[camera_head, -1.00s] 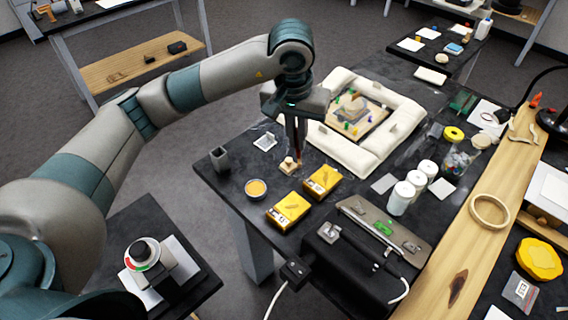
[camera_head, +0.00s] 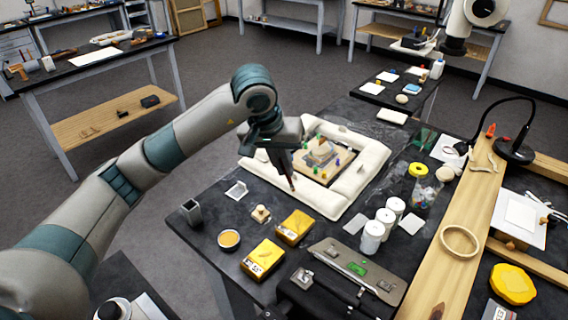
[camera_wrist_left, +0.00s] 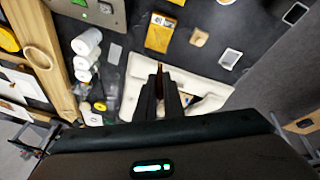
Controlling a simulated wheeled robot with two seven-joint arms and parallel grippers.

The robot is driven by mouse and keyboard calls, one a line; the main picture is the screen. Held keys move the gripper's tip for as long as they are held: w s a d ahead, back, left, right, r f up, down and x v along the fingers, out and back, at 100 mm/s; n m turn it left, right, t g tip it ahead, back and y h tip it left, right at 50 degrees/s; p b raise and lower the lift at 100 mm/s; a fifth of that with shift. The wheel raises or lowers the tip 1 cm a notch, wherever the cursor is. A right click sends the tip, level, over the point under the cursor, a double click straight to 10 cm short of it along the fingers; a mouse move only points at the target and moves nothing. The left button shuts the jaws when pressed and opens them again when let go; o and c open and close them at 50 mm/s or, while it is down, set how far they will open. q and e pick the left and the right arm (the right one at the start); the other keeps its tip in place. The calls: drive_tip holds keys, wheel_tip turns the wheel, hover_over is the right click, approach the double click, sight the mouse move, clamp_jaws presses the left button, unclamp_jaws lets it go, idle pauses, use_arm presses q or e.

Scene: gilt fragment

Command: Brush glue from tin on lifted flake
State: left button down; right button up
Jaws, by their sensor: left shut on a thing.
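My left gripper (camera_head: 286,160) is shut on a thin brush (camera_head: 293,184), held tip down above the near left part of the white padded frame. The brush also shows in the left wrist view (camera_wrist_left: 159,70). A small round tin (camera_head: 229,239) of amber glue stands near the table's front left edge, apart from the brush. The fragment (camera_head: 320,152) lies inside the padded frame (camera_head: 352,190), with small coloured pieces around it. The gripper partly covers the frame. The lifted flake is too small to make out.
White jars (camera_head: 373,237) and a grey-topped case (camera_head: 355,268) are to the right.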

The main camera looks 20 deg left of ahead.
use_arm(q)
wheel_tip(320, 180, down, 2)
drive_tip(key=shift+f, duration=0.2)
drive_tip(key=shift+f+b, duration=0.45)
drive_tip(key=shift+f, duration=0.5)
use_arm(e)
drive_tip(key=shift+s+d+f, duration=0.1)
drive_tip(key=shift+d+f, duration=0.4)
drive_tip(key=shift+f, duration=0.05)
use_arm(q)
drive_tip(key=shift+w, duration=0.1)
use_arm(e)
drive_tip(key=shift+a, duration=0.3)
